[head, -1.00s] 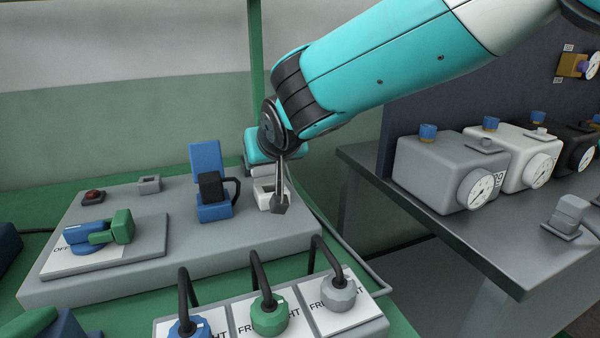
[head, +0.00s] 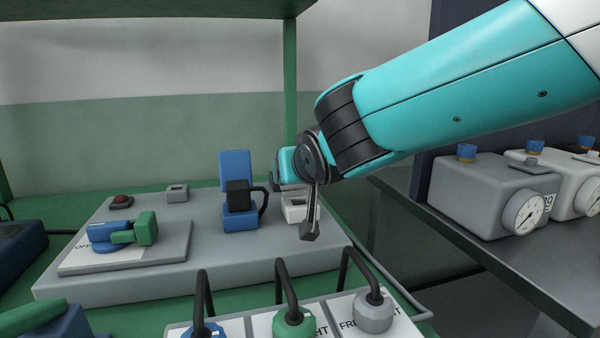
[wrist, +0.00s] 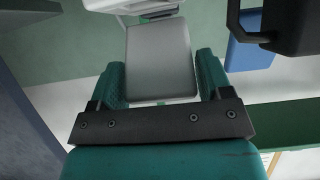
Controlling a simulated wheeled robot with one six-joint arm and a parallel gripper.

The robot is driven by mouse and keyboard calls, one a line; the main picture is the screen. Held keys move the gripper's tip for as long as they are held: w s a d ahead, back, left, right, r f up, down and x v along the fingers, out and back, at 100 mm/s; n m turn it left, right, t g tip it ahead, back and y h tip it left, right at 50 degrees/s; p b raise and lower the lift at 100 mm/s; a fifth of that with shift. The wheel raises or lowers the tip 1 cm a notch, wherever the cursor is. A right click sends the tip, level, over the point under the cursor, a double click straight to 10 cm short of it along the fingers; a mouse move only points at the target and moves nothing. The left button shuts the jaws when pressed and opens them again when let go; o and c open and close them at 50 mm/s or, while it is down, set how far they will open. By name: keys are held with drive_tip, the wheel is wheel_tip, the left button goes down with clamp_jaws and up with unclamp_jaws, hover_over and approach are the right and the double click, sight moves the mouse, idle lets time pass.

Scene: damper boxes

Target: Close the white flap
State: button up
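The white box (head: 296,211) stands at the right end of the grey raised panel (head: 190,268), partly hidden behind a dark part of my wrist. Its flap is hidden by my gripper (head: 286,165) in the head view. In the wrist view a pale grey-white flap (wrist: 160,45) stretches from the white box (wrist: 135,5) towards the camera. The teal fingers of my gripper (wrist: 161,75) are spread apart, one on each side of the flap. I cannot tell whether they touch its edges.
A blue box with a raised blue flap (head: 236,164) and a black plug (head: 239,196) stands just left. A blue-green switch (head: 125,232) lies further left. Cabled connectors (head: 294,323) stand in front. Grey gauge boxes (head: 485,195) sit on a bench at right.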

drive_tip(key=shift+o, duration=1.2)
drive_tip(key=p+v, duration=0.1)
drive_tip(key=v, duration=1.6)
drive_tip(key=shift+s+r, duration=0.2)
